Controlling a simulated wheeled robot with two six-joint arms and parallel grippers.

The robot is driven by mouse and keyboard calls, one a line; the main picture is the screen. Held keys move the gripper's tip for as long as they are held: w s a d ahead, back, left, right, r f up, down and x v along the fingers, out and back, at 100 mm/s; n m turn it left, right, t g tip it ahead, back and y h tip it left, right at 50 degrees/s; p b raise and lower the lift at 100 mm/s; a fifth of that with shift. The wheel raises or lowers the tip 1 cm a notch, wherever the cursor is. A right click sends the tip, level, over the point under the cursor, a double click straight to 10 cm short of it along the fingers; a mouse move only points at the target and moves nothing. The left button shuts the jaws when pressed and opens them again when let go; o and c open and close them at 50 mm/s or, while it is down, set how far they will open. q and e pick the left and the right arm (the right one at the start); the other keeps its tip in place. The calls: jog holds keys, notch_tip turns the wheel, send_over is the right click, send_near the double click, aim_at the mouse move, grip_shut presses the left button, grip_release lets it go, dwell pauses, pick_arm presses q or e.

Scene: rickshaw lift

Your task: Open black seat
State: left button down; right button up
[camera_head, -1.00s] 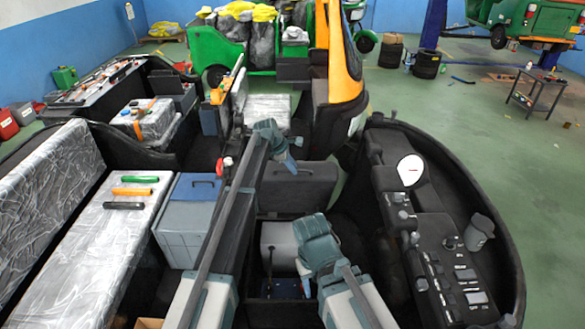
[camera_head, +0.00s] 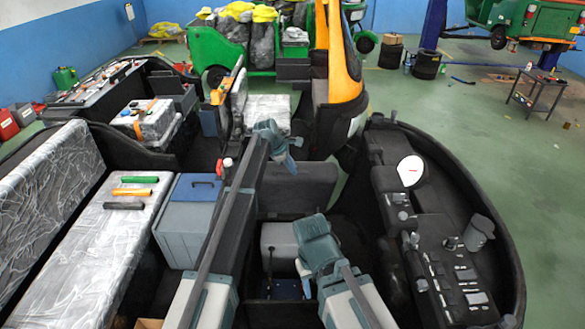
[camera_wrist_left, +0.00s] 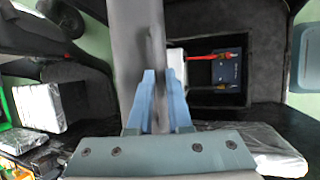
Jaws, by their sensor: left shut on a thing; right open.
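The black seat (camera_head: 297,188) is at the middle of the head view. It is raised on edge, with an open compartment below it. My left gripper (camera_head: 291,160) is at its upper edge. In the left wrist view, the blue fingers of the left gripper (camera_wrist_left: 160,78) are shut on the dark edge of the seat (camera_wrist_left: 128,40). My right gripper (camera_head: 305,280) is lower, apart from the seat and over the compartment; it is open and empty. My left arm hides part of the seat's left side.
A grey box (camera_head: 280,240) and a dark blue unit (camera_head: 287,288) sit in the compartment; a red cable (camera_wrist_left: 205,57) shows there too. A grey box with a blue lid (camera_head: 187,220) stands left. A curved black control panel (camera_head: 440,235) borders the right.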

dwell(0.5)
pick_arm(q)
jog(key=s+f+b, duration=0.4)
jog(key=s, duration=0.3)
jog(key=shift+s, duration=0.1)
jog(key=c, duration=0.8)
grip_release()
jog(key=shift+c, duration=0.2)
jog(key=shift+r, duration=0.1)
jog(key=p+v, duration=1.2)
jog(key=v, duration=0.1)
jog(key=shift+a+r, duration=0.2)
jog(key=shift+r, duration=0.1)
